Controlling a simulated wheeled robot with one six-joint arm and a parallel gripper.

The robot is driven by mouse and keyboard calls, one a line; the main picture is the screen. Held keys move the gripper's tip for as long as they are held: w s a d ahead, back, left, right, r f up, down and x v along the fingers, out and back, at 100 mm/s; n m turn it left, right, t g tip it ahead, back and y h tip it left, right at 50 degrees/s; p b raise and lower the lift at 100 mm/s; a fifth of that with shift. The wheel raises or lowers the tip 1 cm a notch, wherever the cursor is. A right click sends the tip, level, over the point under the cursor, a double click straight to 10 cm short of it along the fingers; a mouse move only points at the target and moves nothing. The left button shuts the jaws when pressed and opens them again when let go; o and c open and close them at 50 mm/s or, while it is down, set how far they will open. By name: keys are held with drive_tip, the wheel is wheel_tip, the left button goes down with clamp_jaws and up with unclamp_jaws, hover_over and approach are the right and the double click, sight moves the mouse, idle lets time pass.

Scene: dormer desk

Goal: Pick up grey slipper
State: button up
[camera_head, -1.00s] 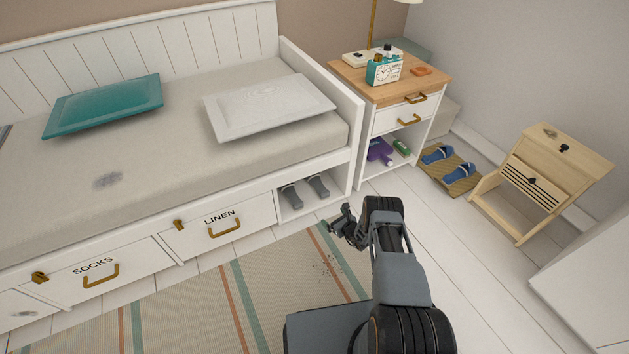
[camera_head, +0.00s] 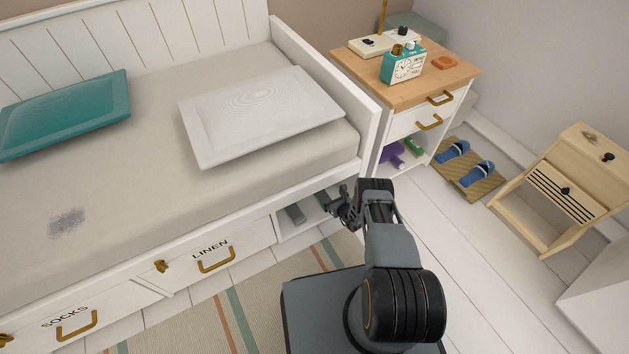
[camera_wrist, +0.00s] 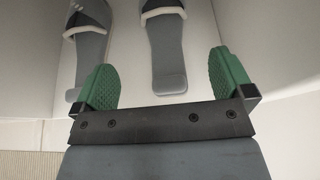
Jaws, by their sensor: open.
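Two grey slippers with white-trimmed straps lie side by side in the open cubby (camera_head: 285,226) under the bed's right end. In the wrist view the right grey slipper (camera_wrist: 167,60) lies ahead, its near end between my fingertips and a little beyond them. The left grey slipper (camera_wrist: 90,45) lies just past my left finger. My gripper (camera_wrist: 165,85) has green ribbed pads, is open and holds nothing. In the head view my gripper (camera_head: 338,207) is at the cubby's mouth and hides part of the right slipper; the left slipper (camera_head: 295,213) shows beside it.
A LINEN drawer (camera_head: 215,255) is left of the cubby, and the bed's frame edge (camera_head: 300,190) runs above it. A nightstand (camera_head: 400,120) stands to the right. Blue slippers (camera_head: 477,173) lie on a mat. A wooden stand (camera_head: 560,190) is farther right.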

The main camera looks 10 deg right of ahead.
drive_tip(key=b, duration=0.5)
hover_over(323, 196)
drive_tip(key=f, duration=0.3)
drive_tip(key=shift+s+d+f, duration=0.15)
drive_tip(key=shift+s, duration=0.15)
drive_tip(key=shift+w, duration=0.35)
drive_tip(key=b+x, duration=0.3)
drive_tip(key=shift+w+a+f+b, duration=0.25)
drive_tip(key=shift+f+b, duration=0.05)
drive_tip(key=shift+w+a+b, duration=0.2)
drive_tip(key=shift+w+b, duration=0.35)
drive_tip(key=shift+w, duration=0.2)
drive_tip(key=c, duration=1.1)
